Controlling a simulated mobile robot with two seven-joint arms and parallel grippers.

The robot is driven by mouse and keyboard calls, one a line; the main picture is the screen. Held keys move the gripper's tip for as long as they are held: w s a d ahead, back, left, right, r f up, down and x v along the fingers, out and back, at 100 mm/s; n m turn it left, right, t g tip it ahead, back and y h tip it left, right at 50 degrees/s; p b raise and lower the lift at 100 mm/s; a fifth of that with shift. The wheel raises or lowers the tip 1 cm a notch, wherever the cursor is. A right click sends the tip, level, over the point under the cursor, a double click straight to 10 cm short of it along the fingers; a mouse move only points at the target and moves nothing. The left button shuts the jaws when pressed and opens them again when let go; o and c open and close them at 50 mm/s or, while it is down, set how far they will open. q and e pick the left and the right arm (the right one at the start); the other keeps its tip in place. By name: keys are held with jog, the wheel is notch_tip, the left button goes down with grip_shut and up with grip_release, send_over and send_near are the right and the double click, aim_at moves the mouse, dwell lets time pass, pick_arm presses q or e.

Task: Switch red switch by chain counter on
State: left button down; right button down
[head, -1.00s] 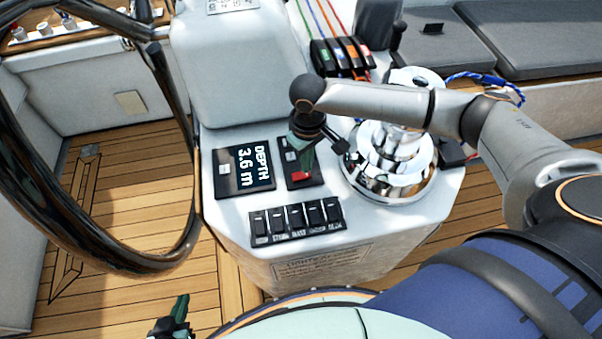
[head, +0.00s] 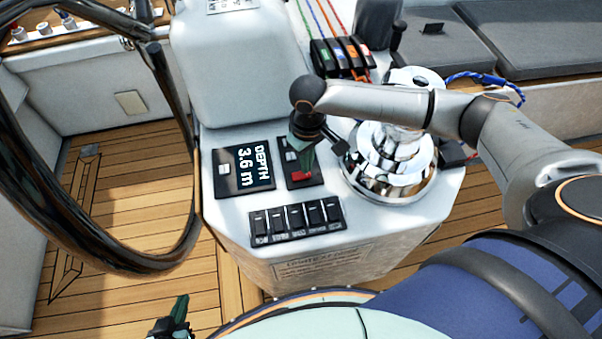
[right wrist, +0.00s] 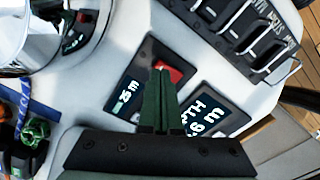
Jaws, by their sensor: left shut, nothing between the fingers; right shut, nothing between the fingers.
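The red switch (head: 301,176) sits at the near end of the black chain counter panel (head: 317,180) on the white console. It also shows in the right wrist view (right wrist: 172,73), where the counter's small lit display (right wrist: 124,102) is visible beside the fingers. My right gripper (head: 304,168) points down over the panel, shut and empty, its green fingertips (right wrist: 161,72) at the edge of the red switch. I cannot tell whether they touch it. The gripper hides part of the panel in the head view. My left gripper (head: 181,306) is shut and empty, low near the bottom edge.
The depth display (head: 243,169) lies left of the counter. A row of several black rocker switches (head: 297,220) is in front. A chrome winch (head: 390,165) stands close on the right, under my right arm. The steering wheel (head: 178,245) curves at the left.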

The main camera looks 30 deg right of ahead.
jog(key=shift+f, duration=0.9)
dwell(0.4)
notch_tip(320, 180, up, 2)
jog(key=p, duration=0.2)
jog(key=shift+r+p, duration=0.25)
jog(key=shift+p, duration=0.15)
jog(key=shift+r+p, duration=0.25)
jog(key=shift+p, duration=0.15)
notch_tip(320, 180, up, 4)
jog(key=p, duration=0.5)
jog(key=shift+r, duration=0.1)
